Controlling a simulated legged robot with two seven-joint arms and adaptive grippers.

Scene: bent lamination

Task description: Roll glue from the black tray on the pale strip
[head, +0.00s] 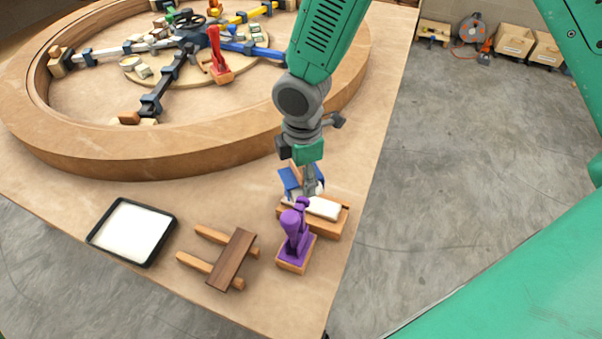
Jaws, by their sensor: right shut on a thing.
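The black tray (94,238) lies flat at the table's front left and holds a white layer of glue (132,232). A white roller (325,208) lies at a wooden cradle (330,228) near the table's right edge. My right gripper (309,190) points down at this cradle and is shut on what looks like the roller's handle. The grip itself is partly hidden by a purple toggle clamp (294,232) in front. I cannot make out a pale strip for certain. A dark brown strip (232,260) lies across two wooden bars. My left gripper is out of view.
A large curved wooden form (150,150) fills the back of the table (230,190), with a red clamp (217,62) and blue and yellow arms inside. A blue piece (290,182) is beside my right gripper. Bare table lies between tray and form.

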